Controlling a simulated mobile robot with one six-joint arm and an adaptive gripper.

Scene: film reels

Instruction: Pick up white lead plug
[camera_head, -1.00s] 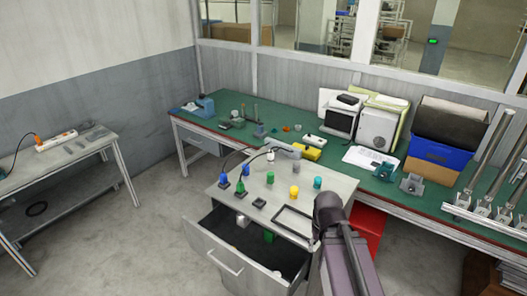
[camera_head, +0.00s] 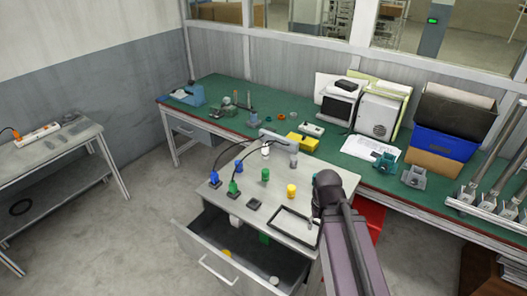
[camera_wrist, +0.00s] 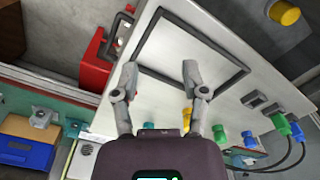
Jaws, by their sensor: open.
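The white lead plug (camera_head: 266,149) stands near the back edge of the grey cabinet top in the head view, with a dark cable by it. I cannot make it out clearly in the wrist view. A blue lead plug (camera_head: 215,179) and a green lead plug (camera_head: 233,187) stand at the cabinet's left edge; the green one also shows in the wrist view (camera_wrist: 296,131). My gripper (camera_wrist: 160,72) is open and empty, its fingers apart over the cabinet top near the black rectangular frame. It is well to the right of the white plug.
The grey cabinet top (camera_head: 252,215) also holds several coloured cylinders, including a green one (camera_head: 265,175) and a yellow one (camera_head: 291,190). A black frame (camera_head: 290,222) lies at its right. The open drawer (camera_head: 222,245) juts out in front. A green workbench (camera_head: 225,118) stands behind.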

